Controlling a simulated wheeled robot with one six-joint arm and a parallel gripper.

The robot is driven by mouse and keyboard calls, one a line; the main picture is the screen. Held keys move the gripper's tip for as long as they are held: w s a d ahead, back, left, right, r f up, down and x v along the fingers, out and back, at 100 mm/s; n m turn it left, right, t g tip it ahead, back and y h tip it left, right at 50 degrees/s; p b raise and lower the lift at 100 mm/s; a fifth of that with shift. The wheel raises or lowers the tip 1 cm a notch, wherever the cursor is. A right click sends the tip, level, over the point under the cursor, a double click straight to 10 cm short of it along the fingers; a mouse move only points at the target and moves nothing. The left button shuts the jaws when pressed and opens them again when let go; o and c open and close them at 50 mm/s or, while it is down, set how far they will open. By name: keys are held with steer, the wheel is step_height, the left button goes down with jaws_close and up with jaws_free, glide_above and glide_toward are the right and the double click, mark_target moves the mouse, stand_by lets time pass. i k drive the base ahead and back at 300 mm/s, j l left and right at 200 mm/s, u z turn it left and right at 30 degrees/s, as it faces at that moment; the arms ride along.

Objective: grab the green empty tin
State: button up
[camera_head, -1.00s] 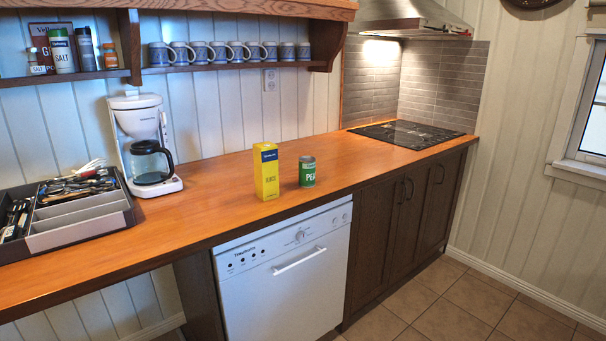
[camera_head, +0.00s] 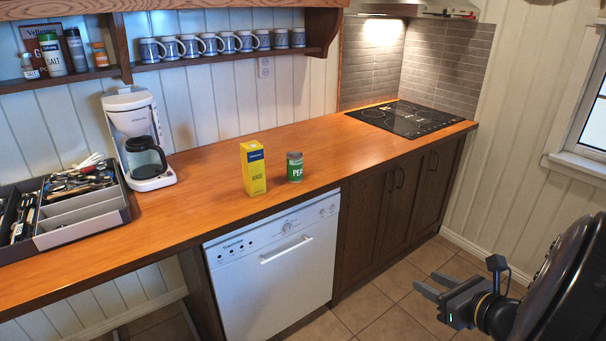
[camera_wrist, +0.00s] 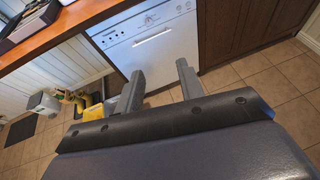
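The green tin (camera_head: 295,167) stands upright on the wooden counter, near its front edge above the dishwasher. It has a grey top and white lettering that begins "PEA". My gripper (camera_head: 428,287) is at the lower right of the head view, over the floor in front of the dark cupboards, well apart from the tin. In the wrist view my gripper (camera_wrist: 162,82) has its two fingers spread with nothing between them. The tin does not show in the wrist view.
A yellow carton (camera_head: 253,170) stands just left of the tin. A coffee maker (camera_head: 138,140) and a cutlery tray (camera_head: 80,216) are further left. A cooktop (camera_head: 405,118) is to the right. A mug shelf hangs above. The counter between tin and cooktop is clear.

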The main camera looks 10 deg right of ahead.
mark_target(294, 168)
steer(key=i+l+u, duration=0.55)
steer(key=i+l, duration=0.2)
steer(key=l, duration=0.35)
steer(key=i+u, duration=0.35)
steer(key=i, duration=0.7)
